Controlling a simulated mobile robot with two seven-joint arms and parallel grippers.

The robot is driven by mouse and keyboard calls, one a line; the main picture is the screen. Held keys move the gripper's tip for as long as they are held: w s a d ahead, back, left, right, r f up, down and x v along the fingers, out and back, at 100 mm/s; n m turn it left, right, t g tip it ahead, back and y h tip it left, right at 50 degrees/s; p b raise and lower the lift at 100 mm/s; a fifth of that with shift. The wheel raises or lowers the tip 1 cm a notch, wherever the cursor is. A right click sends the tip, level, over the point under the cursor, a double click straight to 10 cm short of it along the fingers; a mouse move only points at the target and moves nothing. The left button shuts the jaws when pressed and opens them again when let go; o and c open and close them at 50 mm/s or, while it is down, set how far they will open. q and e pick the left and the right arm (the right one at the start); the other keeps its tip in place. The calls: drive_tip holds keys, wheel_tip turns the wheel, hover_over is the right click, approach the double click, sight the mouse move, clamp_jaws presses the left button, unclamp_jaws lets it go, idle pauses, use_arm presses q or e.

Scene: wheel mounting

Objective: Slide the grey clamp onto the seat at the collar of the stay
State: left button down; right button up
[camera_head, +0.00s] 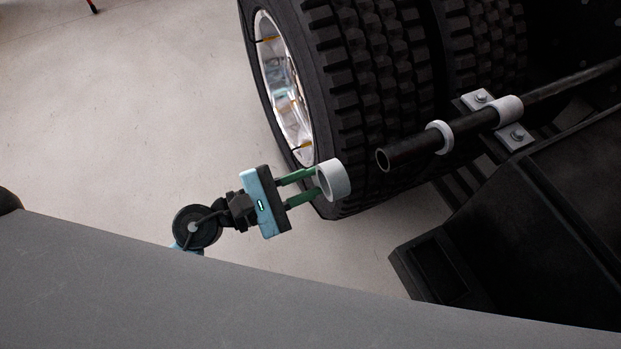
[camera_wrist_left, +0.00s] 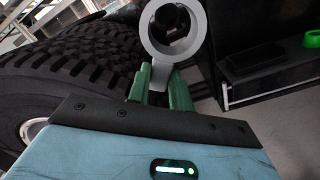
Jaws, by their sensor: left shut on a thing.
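The grey clamp (camera_head: 333,180) is a short ring held between the green fingers of my left gripper (camera_head: 308,186), which is shut on it. In the left wrist view the clamp (camera_wrist_left: 173,32) shows as an open ring, and the dark end of the stay (camera_wrist_left: 172,22) shows through its hole. In the head view the stay (camera_head: 410,150) is a black tube running up to the right, with its free end facing the clamp across a gap. A pale collar (camera_head: 440,137) sits around the stay, back from that end. My right gripper is not in view.
Large black tyres (camera_head: 370,85) stand just behind the clamp and stay. A bolted bracket (camera_head: 508,112) holds the stay beyond the collar. A dark box-like body (camera_head: 510,225) lies below the stay. Pale floor (camera_head: 120,110) is open at left. A green object (camera_wrist_left: 312,39) shows in the left wrist view.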

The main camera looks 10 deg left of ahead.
use_arm(q)
drive_tip(key=shift+p+x, duration=0.4)
drive_tip(key=shift+x, duration=2.5)
drive_tip(key=shift+x, duration=1.8)
drive_tip(key=shift+x, duration=4.5)
